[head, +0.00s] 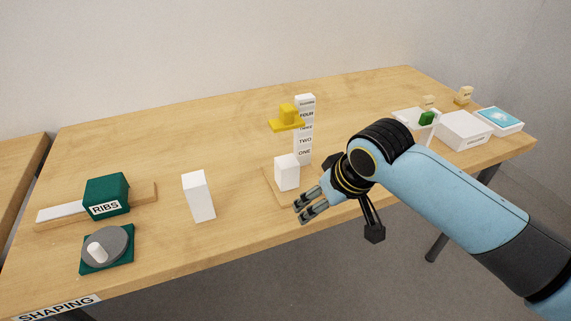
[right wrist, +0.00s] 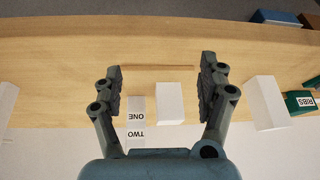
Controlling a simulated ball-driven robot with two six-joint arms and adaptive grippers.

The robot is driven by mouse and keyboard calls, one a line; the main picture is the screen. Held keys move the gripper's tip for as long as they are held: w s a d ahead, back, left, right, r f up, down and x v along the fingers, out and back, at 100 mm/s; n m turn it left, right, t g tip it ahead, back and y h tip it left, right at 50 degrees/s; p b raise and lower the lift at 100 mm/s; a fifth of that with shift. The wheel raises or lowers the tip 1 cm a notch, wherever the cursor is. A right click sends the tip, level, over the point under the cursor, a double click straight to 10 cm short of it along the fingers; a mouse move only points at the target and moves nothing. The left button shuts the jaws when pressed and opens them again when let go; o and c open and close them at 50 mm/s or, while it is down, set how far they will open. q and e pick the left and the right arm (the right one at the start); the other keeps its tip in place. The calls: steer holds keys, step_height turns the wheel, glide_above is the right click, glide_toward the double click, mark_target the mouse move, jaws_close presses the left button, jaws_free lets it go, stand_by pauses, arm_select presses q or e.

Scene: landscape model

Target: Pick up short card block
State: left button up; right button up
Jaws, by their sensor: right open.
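The short white card block (head: 286,172) stands on a thin wooden base at the middle of the table, beside a numbered white column (head: 304,130). My right gripper (head: 303,208) is open and empty, just right of and nearer the front edge than the short block. In the right wrist view, the short block (right wrist: 170,103) shows between the two open fingers (right wrist: 160,82), apart from both, beside the column's ONE and TWO labels (right wrist: 136,122). A taller white block (head: 198,195) stands further left. My left gripper is not in view.
At left are a green RIBS block (head: 106,196) on a board and a green base with a grey disc (head: 104,246). White boxes (head: 464,130) stand at the right. The back left of the table is clear.

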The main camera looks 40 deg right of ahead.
steer(key=t, duration=0.1)
glide_toward(289, 162)
steer(key=f, duration=0.1)
steer(key=shift+m+y, duration=0.3)
steer(key=shift+m, duration=0.2)
steer(key=x, duration=0.4)
steer(key=shift+w+d+f, duration=0.1)
steer(key=shift+w+f, duration=0.1)
steer(key=shift+w, duration=0.1)
steer(key=shift+x, duration=2.8)
steer(key=shift+d, duration=0.15)
steer(key=c, duration=1)
